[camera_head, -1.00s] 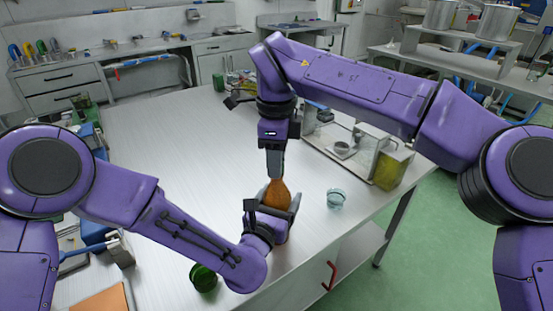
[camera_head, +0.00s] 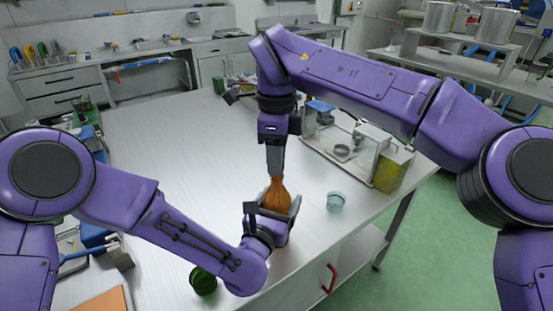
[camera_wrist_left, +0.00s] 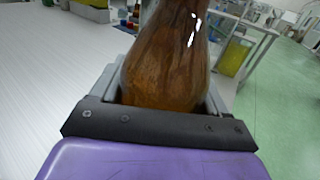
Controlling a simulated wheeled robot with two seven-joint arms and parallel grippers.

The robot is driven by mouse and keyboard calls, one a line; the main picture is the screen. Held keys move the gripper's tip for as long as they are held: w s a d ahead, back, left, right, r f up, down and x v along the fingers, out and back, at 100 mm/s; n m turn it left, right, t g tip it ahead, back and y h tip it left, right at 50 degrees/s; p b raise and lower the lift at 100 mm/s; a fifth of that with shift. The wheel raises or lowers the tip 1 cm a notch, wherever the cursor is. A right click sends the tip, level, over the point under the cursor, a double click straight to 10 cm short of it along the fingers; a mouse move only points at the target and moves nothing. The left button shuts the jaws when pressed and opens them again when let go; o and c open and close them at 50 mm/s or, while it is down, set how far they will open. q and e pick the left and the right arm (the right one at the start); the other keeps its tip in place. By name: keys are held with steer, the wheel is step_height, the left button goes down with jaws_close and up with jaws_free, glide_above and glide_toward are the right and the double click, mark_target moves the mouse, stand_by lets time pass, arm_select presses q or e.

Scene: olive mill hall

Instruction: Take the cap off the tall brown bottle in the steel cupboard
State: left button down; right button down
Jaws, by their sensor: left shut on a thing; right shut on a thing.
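The brown bottle (camera_head: 277,195) stands out at the near part of the steel table, roughly upright. My left gripper (camera_head: 272,210) is shut around its wide lower body from the near side. In the left wrist view the glossy bottle (camera_wrist_left: 168,60) rises between the fingers, and its top is out of frame. My right gripper (camera_head: 275,165) points down from above and is shut at the bottle's top. The cap is hidden by its fingers. The bottle's base is hidden by my left gripper, so I cannot tell whether it touches the table.
A clear glass cup (camera_head: 335,202) stands right of the bottle, near the table's edge. A green glass (camera_head: 203,280) stands at the near left. A glass-sided case (camera_head: 338,143) and a yellow-green tin (camera_head: 391,170) are behind right. The steel table (camera_head: 165,150) is clear left of the bottle.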

steer(key=shift+r, duration=0.3)
step_height(320, 180, up, 4)
steer(key=shift+r, duration=0.1)
arm_select(q)
jaws_free()
